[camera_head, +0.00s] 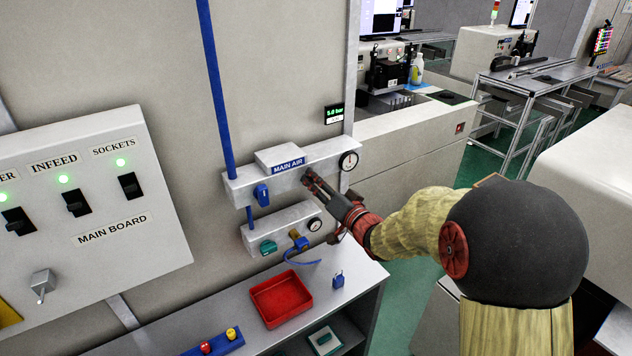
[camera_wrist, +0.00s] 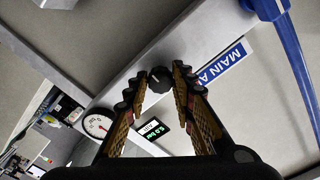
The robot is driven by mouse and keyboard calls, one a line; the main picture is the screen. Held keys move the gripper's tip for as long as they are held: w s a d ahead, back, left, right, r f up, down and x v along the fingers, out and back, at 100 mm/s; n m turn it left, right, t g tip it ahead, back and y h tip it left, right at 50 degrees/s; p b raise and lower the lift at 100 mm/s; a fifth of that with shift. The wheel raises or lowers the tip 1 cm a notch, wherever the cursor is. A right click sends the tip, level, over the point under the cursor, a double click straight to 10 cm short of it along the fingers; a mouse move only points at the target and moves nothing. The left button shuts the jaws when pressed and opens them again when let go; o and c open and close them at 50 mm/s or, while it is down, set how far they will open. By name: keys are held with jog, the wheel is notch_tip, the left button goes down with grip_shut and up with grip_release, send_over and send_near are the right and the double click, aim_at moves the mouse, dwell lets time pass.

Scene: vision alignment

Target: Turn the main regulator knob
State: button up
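The main regulator knob (camera_wrist: 160,79) is black and round with a pale mark. It sits on the face of the grey MAIN AIR block (camera_head: 240,190). In the wrist view my gripper (camera_wrist: 159,82) is open, with one finger on each side of the knob. The right fingertip looks very near the knob, and a gap shows at the left one; contact cannot be told. In the head view my gripper (camera_head: 310,182) reaches the block's right part and hides the knob. A round gauge (camera_head: 348,160) is at the block's right end; a digital display (camera_head: 334,114) above reads about 5.0.
A blue valve handle (camera_head: 262,195) is left on the block. Below, a shelf holds a red tray (camera_head: 281,298) and a blue padlock (camera_head: 338,281).

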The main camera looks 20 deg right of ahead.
jog(key=o, duration=0.4)
jog(key=shift+c, duration=0.2)
jog(key=v, duration=1.2)
